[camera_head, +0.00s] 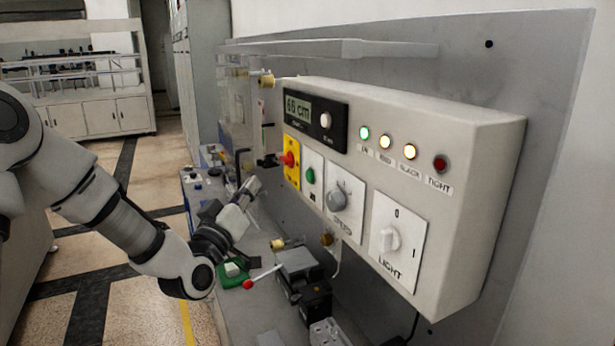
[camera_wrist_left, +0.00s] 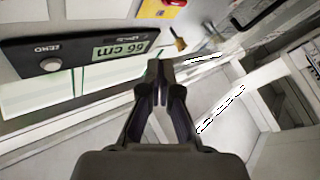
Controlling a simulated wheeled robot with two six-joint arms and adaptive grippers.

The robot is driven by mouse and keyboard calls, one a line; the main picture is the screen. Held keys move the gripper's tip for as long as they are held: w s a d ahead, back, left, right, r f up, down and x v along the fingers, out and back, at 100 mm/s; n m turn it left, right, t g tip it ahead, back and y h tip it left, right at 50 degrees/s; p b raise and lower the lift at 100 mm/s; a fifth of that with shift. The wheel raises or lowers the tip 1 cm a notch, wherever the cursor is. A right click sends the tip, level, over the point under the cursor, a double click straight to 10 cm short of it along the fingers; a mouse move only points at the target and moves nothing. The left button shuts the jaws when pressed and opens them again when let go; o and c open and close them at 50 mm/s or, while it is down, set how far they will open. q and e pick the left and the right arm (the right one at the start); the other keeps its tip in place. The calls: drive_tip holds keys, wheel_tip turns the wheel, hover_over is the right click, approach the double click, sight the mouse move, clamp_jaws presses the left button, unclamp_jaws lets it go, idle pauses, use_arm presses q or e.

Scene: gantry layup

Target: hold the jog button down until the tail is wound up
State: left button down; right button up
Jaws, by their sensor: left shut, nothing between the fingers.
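A pale control box (camera_head: 455,150) is mounted on a grey panel. Its display (camera_head: 298,108) seems to read 66 cm, and that display also shows in the left wrist view (camera_wrist_left: 125,46). A green button (camera_head: 310,176) sits on a white plate below it; its label is too small to read. My left gripper (camera_head: 252,186) is shut and empty, left of the box and apart from the green button. Its closed fingers show in the left wrist view (camera_wrist_left: 160,78). I cannot make out the tail. My right gripper is not in view.
A red stop button (camera_head: 289,159) on yellow, a speed knob (camera_head: 338,200) and a light switch (camera_head: 389,240) share the box. Several lamps line its top; the red one (camera_head: 440,164) looks unlit.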

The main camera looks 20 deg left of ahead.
sight(310, 176)
use_arm(q)
drive_tip(key=shift+w+d, duration=0.1)
drive_tip(key=w+d, duration=0.6)
drive_tip(key=shift+w, duration=0.25)
drive_tip(key=shift+a, duration=0.1)
idle(1.2)
drive_tip(key=shift+w+d+b, duration=0.3)
drive_tip(key=shift+d+b, duration=0.05)
drive_tip(key=shift+b, duration=0.05)
drive_tip(key=shift+w+d, duration=0.25)
drive_tip(key=shift+w, duration=0.1)
idle(0.7)
idle(2.0)
drive_tip(key=shift+s+a+b, duration=0.5)
drive_tip(key=shift+s+a, duration=0.1)
drive_tip(key=shift+s, duration=0.05)
